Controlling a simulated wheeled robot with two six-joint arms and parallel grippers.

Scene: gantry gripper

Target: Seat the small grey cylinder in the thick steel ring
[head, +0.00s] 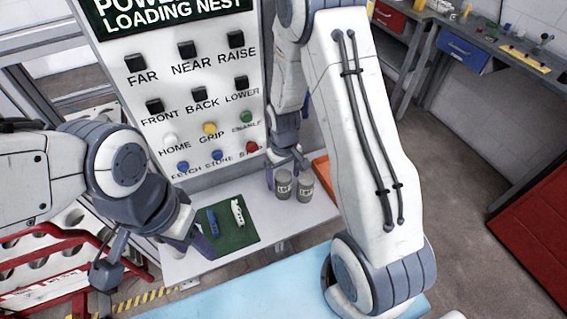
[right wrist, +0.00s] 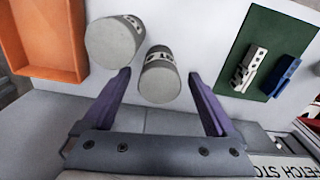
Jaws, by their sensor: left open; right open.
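Two grey cylinders with dark-and-white labels stand close together on the white shelf. The left one (head: 283,185) is the slimmer one in the right wrist view (right wrist: 160,78); the wider one (head: 305,187) is beside it, nearer the orange tray, and also shows in the right wrist view (right wrist: 115,42). My right gripper (right wrist: 160,73) is open, its purple fingers on either side of the slimmer cylinder, with gaps showing. My left gripper (head: 200,240) is open at the shelf's left, beside the green mat, partly hidden by its wrist. I cannot make out a thick steel ring.
A green mat (head: 237,238) holds a blue piece (head: 212,222) and a white piece (head: 237,212). An orange tray (head: 322,170) is right of the cylinders, partly behind my right arm. A button panel (head: 190,110) stands behind the shelf (head: 265,205). A pale blue surface (head: 250,292) lies in front.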

